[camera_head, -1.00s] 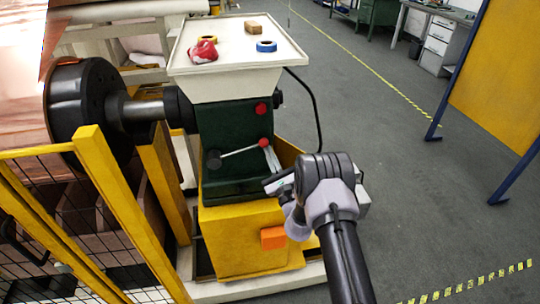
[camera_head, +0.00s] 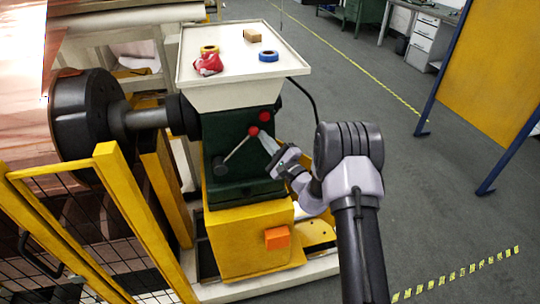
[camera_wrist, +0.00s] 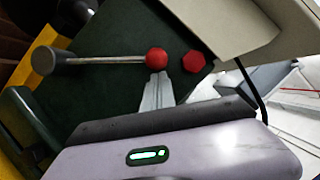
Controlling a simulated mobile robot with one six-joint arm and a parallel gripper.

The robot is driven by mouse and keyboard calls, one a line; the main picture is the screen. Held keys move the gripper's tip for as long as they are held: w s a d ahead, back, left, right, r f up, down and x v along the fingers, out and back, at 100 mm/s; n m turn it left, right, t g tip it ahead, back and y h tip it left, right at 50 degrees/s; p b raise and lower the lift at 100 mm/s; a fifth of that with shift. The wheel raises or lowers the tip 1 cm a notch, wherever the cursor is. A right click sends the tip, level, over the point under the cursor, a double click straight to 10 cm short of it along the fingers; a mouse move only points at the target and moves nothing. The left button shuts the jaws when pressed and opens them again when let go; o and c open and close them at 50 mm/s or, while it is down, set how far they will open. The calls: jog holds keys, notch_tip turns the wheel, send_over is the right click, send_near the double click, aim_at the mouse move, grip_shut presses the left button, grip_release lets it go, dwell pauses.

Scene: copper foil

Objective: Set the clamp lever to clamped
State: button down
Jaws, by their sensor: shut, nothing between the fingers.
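The clamp lever (camera_head: 236,150) is a thin metal rod with a red ball knob (camera_head: 253,131) on the dark green machine housing (camera_head: 215,130). It slants up to the right from a dark pivot (camera_head: 220,167). In the wrist view the lever (camera_wrist: 100,61) runs from its dark pivot (camera_wrist: 43,60) to the red knob (camera_wrist: 156,57). My gripper (camera_head: 266,141) is shut and empty, its fingertips just below and right of the knob. In the wrist view the fingertips (camera_wrist: 158,82) appear at the knob's lower edge; whether they touch it I cannot tell.
A red button-like part (camera_head: 265,116) sits close above the knob. A pale tray (camera_head: 222,77) above holds tape rolls, a red cloth (camera_head: 208,64) and a small block. A yellow guard frame (camera_head: 120,190) stands left. Open floor (camera_head: 420,200) lies right.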

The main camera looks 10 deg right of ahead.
jog(key=a+r+n+g+p, duration=0.1)
jog(key=a+r+n, duration=0.3)
jog(key=r, duration=0.1)
jog(key=shift+g+y+p, duration=0.35)
jog(key=shift+g+y, duration=0.05)
jog(key=a+n, duration=0.1)
jog(key=a, duration=0.1)
jog(key=a+r+n+g, duration=0.1)
jog(key=a, duration=0.1)
jog(key=a+r+n, duration=0.1)
jog(key=a+n, duration=0.1)
jog(key=shift+r+g+h, duration=0.25)
jog(key=shift+g+h, duration=0.05)
jog(key=shift+h, duration=0.1)
jog(key=shift+a+r, duration=0.3)
jog(key=shift+a, duration=0.65)
jog(key=d, duration=0.2)
jog(key=d+b, duration=0.1)
jog(key=shift+w+d+r, duration=0.15)
jog(key=shift+w+r, duration=0.15)
jog(key=shift+s+d+r, duration=0.2)
jog(key=shift+s+d, duration=0.35)
jog(key=shift+d, duration=0.2)
jog(key=v, duration=0.8)
jog(key=shift+s+p, duration=0.3)
jog(key=shift+p, duration=0.05)
jog(key=shift+d+r, duration=0.1)
jog(key=shift+d, duration=0.05)
